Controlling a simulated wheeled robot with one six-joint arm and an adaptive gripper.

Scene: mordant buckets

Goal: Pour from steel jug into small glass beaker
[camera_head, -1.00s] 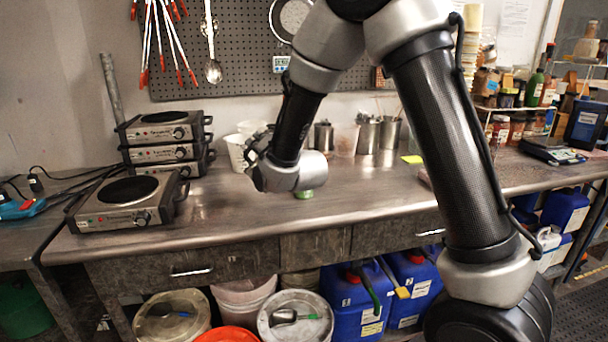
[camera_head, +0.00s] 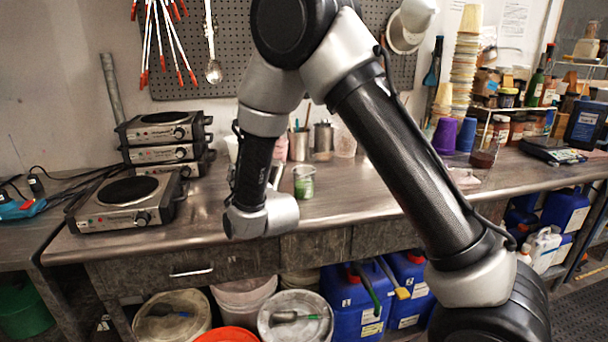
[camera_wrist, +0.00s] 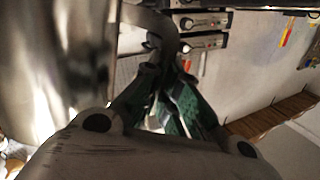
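The steel jug (camera_wrist: 60,60) fills the left of the wrist view, close up and blurred. Its curved handle (camera_wrist: 165,27) runs to my gripper (camera_wrist: 165,85), whose green-padded fingers close on it. In the head view, my wrist hides the fingers and the jug, so the jug's tilt and contents cannot be told. A small glass beaker (camera_head: 304,182) with green in its lower part stands upright on the bench, just right of my wrist. The beaker is not clearly seen in the wrist view.
Steel containers (camera_head: 323,138) stand behind the beaker. Hot plates (camera_head: 128,192) are at the left of the bench (camera_head: 350,205). Purple cups (camera_head: 444,136) and a scale (camera_head: 551,150) are to the right. Buckets and blue canisters (camera_head: 352,303) sit below.

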